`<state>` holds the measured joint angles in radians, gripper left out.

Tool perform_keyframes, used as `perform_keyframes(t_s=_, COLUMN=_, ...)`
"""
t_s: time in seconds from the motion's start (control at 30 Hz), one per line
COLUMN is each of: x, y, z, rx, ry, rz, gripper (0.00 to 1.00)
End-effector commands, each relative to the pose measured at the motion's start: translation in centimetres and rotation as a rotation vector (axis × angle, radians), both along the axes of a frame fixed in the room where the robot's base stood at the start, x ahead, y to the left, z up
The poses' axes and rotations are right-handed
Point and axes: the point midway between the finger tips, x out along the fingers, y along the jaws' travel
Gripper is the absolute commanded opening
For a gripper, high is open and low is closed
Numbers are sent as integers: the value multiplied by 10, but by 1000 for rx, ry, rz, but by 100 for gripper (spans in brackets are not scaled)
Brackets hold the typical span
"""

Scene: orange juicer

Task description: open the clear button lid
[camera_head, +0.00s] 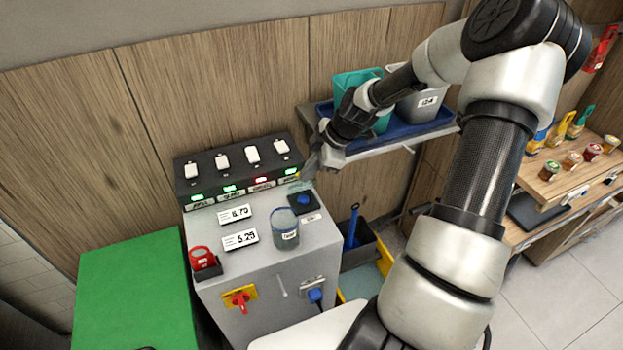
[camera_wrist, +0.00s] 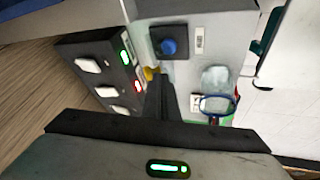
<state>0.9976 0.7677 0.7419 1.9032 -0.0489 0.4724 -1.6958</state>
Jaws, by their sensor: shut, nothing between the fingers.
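The blue button (camera_head: 304,199) sits on a square black plate on top of the grey machine, near its back right corner. It also shows in the wrist view (camera_wrist: 168,46), near the top middle. A faint see-through patch, which may be the clear lid (camera_head: 300,186), shows just behind the button; its exact position is hard to tell. My gripper (camera_head: 309,174) is above and behind the button, its fingers pointing down. In the wrist view my gripper (camera_wrist: 153,80) has its fingers together and holds nothing. Whether it touches the lid cannot be told.
A black switch box (camera_head: 240,165) with white switches and lit displays stands behind the gripper's left. A clear labelled jar (camera_head: 286,238) stands in front of the button. A shelf with a blue tray (camera_head: 410,134) and bins is close on the right. A red knob (camera_head: 241,300) is on the front.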

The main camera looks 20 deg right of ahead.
Motion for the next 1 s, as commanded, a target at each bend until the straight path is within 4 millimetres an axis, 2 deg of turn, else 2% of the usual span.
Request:
perform_keyframes(t_s=0.1, x=15, y=2, z=9, rx=-2, ry=102, rz=4, gripper=0)
perform_keyframes(t_s=0.33, x=35, y=1, z=11, rx=0, ry=285, rz=1, gripper=0)
perform_keyframes(t_s=0.7, x=58, y=0, z=12, rx=2, ry=278, rz=0, gripper=0)
perform_keyframes(t_s=1.0, x=63, y=0, z=13, rx=2, ry=278, rz=0, gripper=0)
